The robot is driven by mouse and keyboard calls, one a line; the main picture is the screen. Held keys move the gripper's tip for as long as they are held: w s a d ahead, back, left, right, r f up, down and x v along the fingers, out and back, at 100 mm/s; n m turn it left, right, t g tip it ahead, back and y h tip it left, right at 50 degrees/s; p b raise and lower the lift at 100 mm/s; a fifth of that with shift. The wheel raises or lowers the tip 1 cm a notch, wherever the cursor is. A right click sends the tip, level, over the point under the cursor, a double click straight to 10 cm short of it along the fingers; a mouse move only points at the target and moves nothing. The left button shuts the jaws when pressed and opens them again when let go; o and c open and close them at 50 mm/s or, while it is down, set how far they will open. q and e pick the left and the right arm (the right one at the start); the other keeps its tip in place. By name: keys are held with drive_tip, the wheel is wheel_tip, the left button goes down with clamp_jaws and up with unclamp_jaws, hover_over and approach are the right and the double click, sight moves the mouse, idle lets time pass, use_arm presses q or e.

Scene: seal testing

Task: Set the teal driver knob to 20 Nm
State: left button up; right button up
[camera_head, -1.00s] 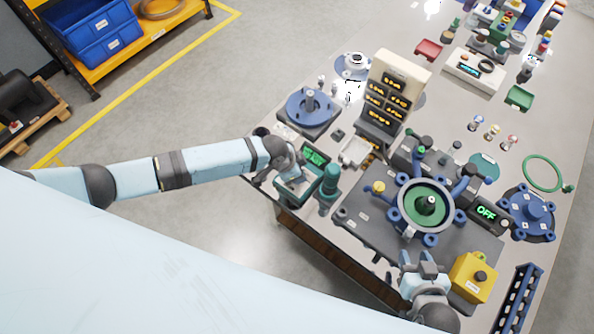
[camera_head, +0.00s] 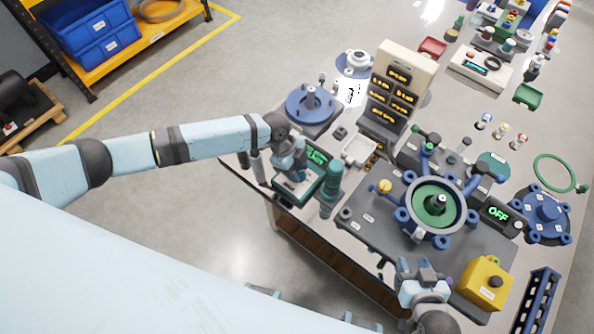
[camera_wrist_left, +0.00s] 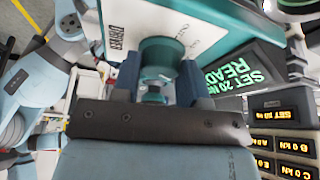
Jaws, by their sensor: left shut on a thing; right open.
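The teal driver unit (camera_head: 297,187) stands at the table's near left edge, with a dark display (camera_head: 318,158) on it. In the left wrist view the display (camera_wrist_left: 240,75) reads "SET 20 NM" and "READY" in green. The teal knob (camera_wrist_left: 160,57) sits between the fingers of my left gripper (camera_wrist_left: 155,80), which is shut on it. In the head view my left gripper (camera_head: 290,165) is at the driver unit and hides the knob. My right gripper (camera_head: 420,275) is open and empty at the table's front, below the grey fixture plate (camera_head: 375,235).
A teal cylinder (camera_head: 331,182) stands right beside the driver unit. A beige panel with orange readouts (camera_head: 398,75) stands behind it, and a blue round flange (camera_head: 310,108) is behind to the left. A yellow button box (camera_head: 485,282) stands close right of my right gripper.

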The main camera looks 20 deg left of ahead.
use_arm(q)
drive_tip(key=shift+m, duration=0.4)
use_arm(e)
drive_tip(key=shift+d+f, duration=0.15)
drive_tip(key=shift+f, duration=0.3)
use_arm(q)
drive_tip(key=o, duration=0.9)
use_arm(e)
drive_tip(key=shift+r, duration=0.15)
drive_tip(key=shift+f+b, duration=0.55)
drive_tip(key=shift+b, duration=0.05)
use_arm(q)
drive_tip(key=v, duration=1.3)
drive_tip(key=shift+w+r, duration=0.25)
drive_tip(key=shift+r, duration=0.2)
use_arm(e)
drive_tip(key=shift+r, duration=0.1)
